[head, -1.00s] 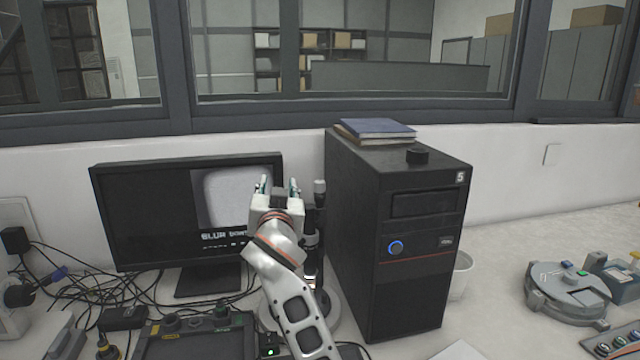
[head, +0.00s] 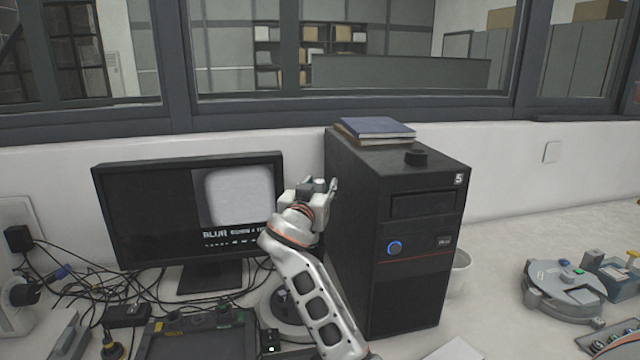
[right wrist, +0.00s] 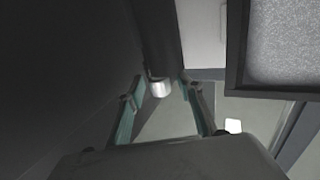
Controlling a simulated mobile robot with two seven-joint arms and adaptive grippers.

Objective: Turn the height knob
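My right gripper (head: 318,185) is up between the monitor and the black computer tower, its fingers toward the back. In the right wrist view its teal-padded fingers (right wrist: 161,88) are apart. A short pale cylinder (right wrist: 159,88), seemingly the height knob, shows between the fingertips at the end of a dark upright part (right wrist: 153,35). A small gap shows on each side of it; contact is not visible. In the head view my gripper and arm hide most of the stand; its pale round base (head: 280,305) shows beside the arm. My left gripper is not in view.
The monitor (head: 150,215) shows a pale image and text starting with "BLUR". A control box (head: 195,340) and cables (head: 90,290) lie at lower left.

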